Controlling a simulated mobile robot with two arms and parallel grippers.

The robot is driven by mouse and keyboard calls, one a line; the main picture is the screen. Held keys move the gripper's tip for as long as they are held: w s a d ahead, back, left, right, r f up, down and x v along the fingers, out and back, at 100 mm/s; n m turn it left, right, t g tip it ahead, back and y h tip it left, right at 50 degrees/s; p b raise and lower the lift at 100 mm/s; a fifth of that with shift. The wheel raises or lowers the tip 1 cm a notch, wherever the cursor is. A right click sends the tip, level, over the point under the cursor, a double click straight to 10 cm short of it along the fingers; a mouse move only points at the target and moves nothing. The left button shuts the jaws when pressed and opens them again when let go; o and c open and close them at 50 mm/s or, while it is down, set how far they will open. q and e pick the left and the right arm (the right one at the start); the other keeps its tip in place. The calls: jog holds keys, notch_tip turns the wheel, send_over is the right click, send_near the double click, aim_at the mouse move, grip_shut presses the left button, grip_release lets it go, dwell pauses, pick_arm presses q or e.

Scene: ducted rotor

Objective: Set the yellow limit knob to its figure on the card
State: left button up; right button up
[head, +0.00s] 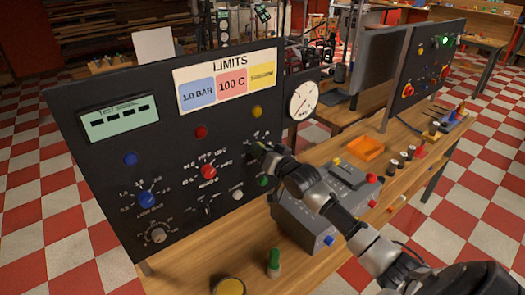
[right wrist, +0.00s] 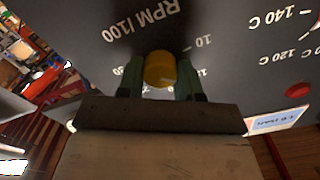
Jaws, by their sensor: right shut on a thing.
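The yellow limit knob (right wrist: 160,69) sits between the two green-tipped fingers of my right gripper (right wrist: 160,78) in the right wrist view, which shows the panel upside down. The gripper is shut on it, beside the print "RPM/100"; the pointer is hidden. In the head view my right gripper (head: 260,153) reaches the panel's right side and hides the knob. The LIMITS card (head: 225,75) is at the panel top, with blue "1.0 BAR", red "100 C" and a yellow field (head: 262,76) whose figure is blurred. My left gripper is out of view.
The dark panel (head: 75,205) also bears a blue knob (head: 147,199), a red knob (head: 208,171) and a round gauge (head: 303,101). A grey box (head: 300,226), an orange tray (head: 366,147) and a green-topped peg (head: 273,262) stand on the bench near my right arm.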

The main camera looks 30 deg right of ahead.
jog(key=o, duration=0.9)
jog(key=s+b, duration=0.1)
jog(key=s, duration=0.6)
jog(key=s+d+b, duration=0.1)
jog(key=s, duration=0.2)
jog(key=shift+s+b, duration=0.3)
jog(key=shift+s, duration=0.1)
